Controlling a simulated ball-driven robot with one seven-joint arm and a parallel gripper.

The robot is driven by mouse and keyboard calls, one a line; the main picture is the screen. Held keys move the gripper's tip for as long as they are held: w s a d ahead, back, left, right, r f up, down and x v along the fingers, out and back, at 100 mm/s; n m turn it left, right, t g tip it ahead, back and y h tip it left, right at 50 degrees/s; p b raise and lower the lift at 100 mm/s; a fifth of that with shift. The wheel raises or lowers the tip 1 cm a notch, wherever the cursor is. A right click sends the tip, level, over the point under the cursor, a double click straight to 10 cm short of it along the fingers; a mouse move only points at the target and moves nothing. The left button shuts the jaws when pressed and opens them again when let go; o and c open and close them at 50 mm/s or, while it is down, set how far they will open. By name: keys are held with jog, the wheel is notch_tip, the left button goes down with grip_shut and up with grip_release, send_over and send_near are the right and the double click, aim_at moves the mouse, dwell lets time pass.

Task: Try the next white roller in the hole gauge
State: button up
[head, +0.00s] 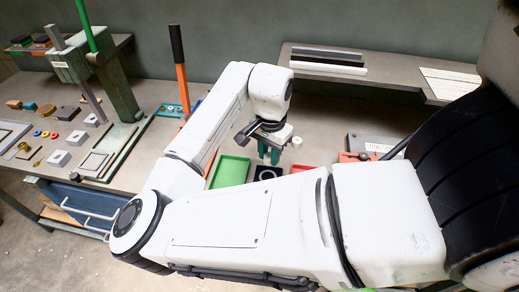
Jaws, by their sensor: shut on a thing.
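My gripper (269,155) points down over the bench at the middle of the head view. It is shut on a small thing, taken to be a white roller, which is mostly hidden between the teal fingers. A dark square block with a pale ring (267,173), which looks like the hole gauge, lies just below the fingers in the picture. The gap between them cannot be judged. A small white piece (297,142), possibly another roller, stands right of the gripper. A green tray (230,172) is left of the dark block and a red tray (301,168) is right of it.
A green fly press (97,65) stands on the left of the bench, with an orange-and-black lever (180,70) nearby. Small blocks and rings lie at far left. A raised shelf (390,75) holds bars at the back right. My arm hides the bench front.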

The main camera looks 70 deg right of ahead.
aim_at(269, 164)
jog(key=shift+f+b, duration=2)
jog(key=shift+f, duration=0.25)
jog(key=shift+f+b, duration=0.45)
jog(key=shift+f, duration=0.35)
jog(key=shift+a+p, duration=0.1)
jog(key=shift+p, duration=0.25)
jog(key=shift+f, duration=0.35)
dwell(1.0)
jog(key=o, duration=1.1)
jog(key=shift+r, duration=0.1)
notch_tip(269, 164, up, 11)
jog(key=shift+f, duration=0.2)
